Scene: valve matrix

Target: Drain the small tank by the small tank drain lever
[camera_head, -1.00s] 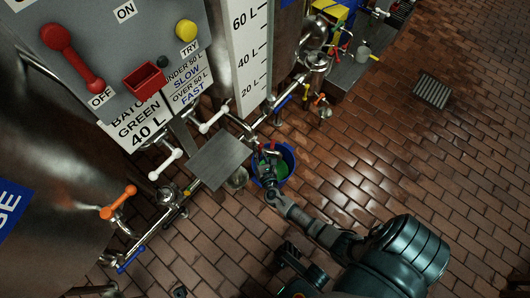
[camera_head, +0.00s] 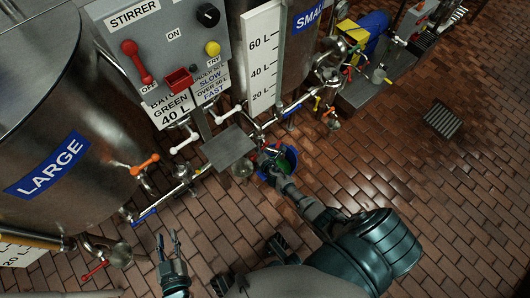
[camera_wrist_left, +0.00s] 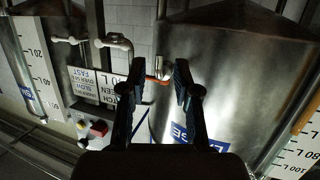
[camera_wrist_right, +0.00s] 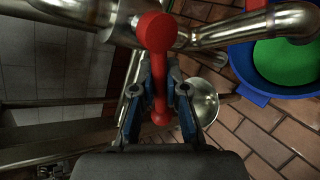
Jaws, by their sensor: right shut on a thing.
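The small tank (camera_head: 309,40), with a blue SMALL label, stands at the top centre of the head view. A red lever (camera_wrist_right: 157,75) on steel pipework shows in the right wrist view. My right gripper (camera_wrist_right: 158,88) is shut on its handle. The same gripper (camera_head: 268,172) is low beside the blue bucket (camera_head: 291,158) in the head view, where the lever is mostly hidden. The bucket, with green liquid inside, also shows in the right wrist view (camera_wrist_right: 246,82). My left gripper (camera_head: 170,246) is open and empty at the lower left; its open fingers show in the left wrist view (camera_wrist_left: 158,72).
The large tank (camera_head: 45,110) fills the left side. A control panel (camera_head: 165,50) with a red handle and a small grey plate (camera_head: 229,147) stand in front of the tanks. Pipes with white, orange and blue handles run low. The brick floor at right is mostly clear.

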